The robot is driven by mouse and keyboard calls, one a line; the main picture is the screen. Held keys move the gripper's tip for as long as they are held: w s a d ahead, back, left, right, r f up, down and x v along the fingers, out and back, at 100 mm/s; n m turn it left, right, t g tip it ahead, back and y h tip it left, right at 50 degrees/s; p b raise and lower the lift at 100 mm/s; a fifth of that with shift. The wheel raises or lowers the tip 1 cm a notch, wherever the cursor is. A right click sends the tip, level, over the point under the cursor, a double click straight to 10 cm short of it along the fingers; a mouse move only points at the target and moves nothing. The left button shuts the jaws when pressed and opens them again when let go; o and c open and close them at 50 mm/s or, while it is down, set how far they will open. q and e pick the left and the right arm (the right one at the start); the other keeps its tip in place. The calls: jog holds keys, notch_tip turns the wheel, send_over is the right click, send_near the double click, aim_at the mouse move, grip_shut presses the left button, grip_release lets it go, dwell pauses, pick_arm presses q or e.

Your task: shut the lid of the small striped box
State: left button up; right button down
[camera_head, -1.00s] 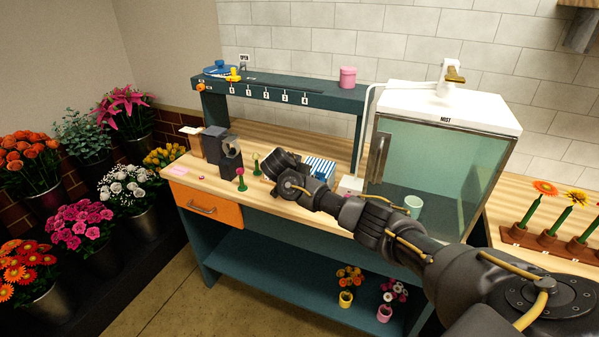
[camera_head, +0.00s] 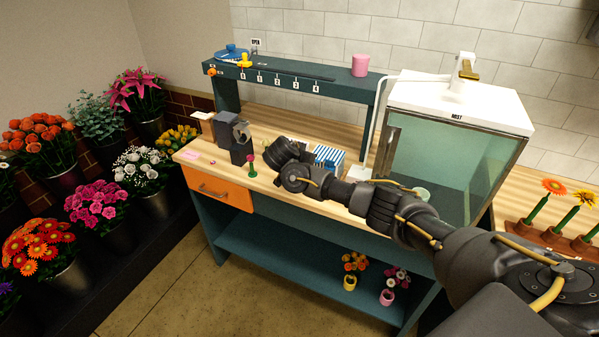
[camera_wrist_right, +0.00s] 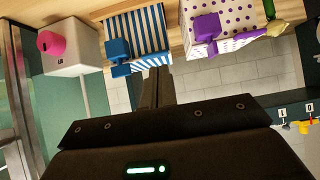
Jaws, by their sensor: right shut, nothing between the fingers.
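The small striped box (camera_head: 329,154) stands on the wooden bench, just behind my right arm in the head view, which hides part of it. In the right wrist view the blue-and-white striped box (camera_wrist_right: 137,28) is at the top centre, with solid blue blocks on its near side. I cannot tell how far its lid is open. My right gripper (camera_wrist_right: 158,80) is shut and empty, its fingertips close to the box's lower edge in the picture. In the head view its fingers are hidden behind my wrist. My left gripper is not in view.
A purple-dotted white box (camera_wrist_right: 232,22) is right of the striped box in the wrist view. A white block with a pink knob (camera_wrist_right: 70,45) is left.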

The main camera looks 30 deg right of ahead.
jog(key=s+a, duration=0.1)
jog(key=s+a+f+b, duration=0.1)
jog(key=a, duration=0.1)
jog(key=s+a+f, duration=0.1)
jog(key=shift+a+f, duration=0.15)
jog(key=shift+a, duration=0.1)
